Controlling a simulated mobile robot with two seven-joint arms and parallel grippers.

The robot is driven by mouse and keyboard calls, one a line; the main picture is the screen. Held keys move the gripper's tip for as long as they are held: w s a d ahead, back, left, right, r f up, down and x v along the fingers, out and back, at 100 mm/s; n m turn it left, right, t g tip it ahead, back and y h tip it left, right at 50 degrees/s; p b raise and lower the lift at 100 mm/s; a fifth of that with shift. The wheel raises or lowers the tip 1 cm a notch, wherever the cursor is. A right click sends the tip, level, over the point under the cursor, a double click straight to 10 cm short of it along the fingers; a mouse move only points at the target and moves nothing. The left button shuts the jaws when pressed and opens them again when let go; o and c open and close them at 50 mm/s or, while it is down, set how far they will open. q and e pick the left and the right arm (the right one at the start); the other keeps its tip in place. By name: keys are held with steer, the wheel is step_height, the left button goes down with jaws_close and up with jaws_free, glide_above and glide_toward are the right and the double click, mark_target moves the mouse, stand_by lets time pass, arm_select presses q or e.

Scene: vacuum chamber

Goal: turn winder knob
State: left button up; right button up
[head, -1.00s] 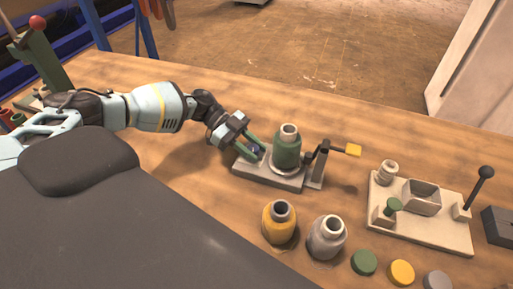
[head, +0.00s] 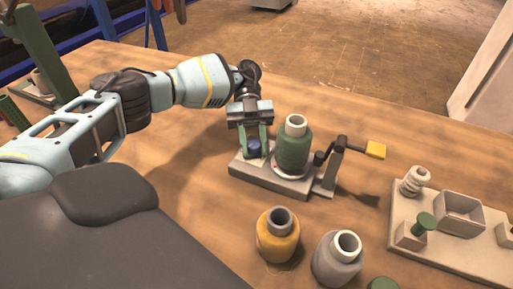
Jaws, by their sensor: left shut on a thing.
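The winder has a grey base (head: 265,178) on the wooden table, with a green spool or bottle-shaped piece (head: 294,148) standing on it. A dark blue knob (head: 254,148) sits at the base's left end. My left gripper (head: 255,147) comes down over this knob from above, its two green fingers on either side of it and shut on it. The winder's crank arm carries a yellow handle (head: 376,150) at its right. My right gripper is not in view.
A yellow bottle-shaped piece (head: 278,238) and a grey one (head: 336,262) stand in front of the winder. A pale fixture board (head: 450,250) with a box and a green-topped peg lies at the right. A green disc (head: 383,284) shows at the bottom edge.

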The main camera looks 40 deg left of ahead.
arm_select(q)
steer(key=shift+f+m+g+y+b, duration=0.1)
steer(key=shift+m+g+y+b, duration=0.3)
steer(key=shift+m+g+b, duration=0.25)
steer(key=shift+m, duration=0.25)
steer(key=o, duration=0.9)
steer(key=shift+o, duration=0.4)
steer(key=shift+y, duration=0.3)
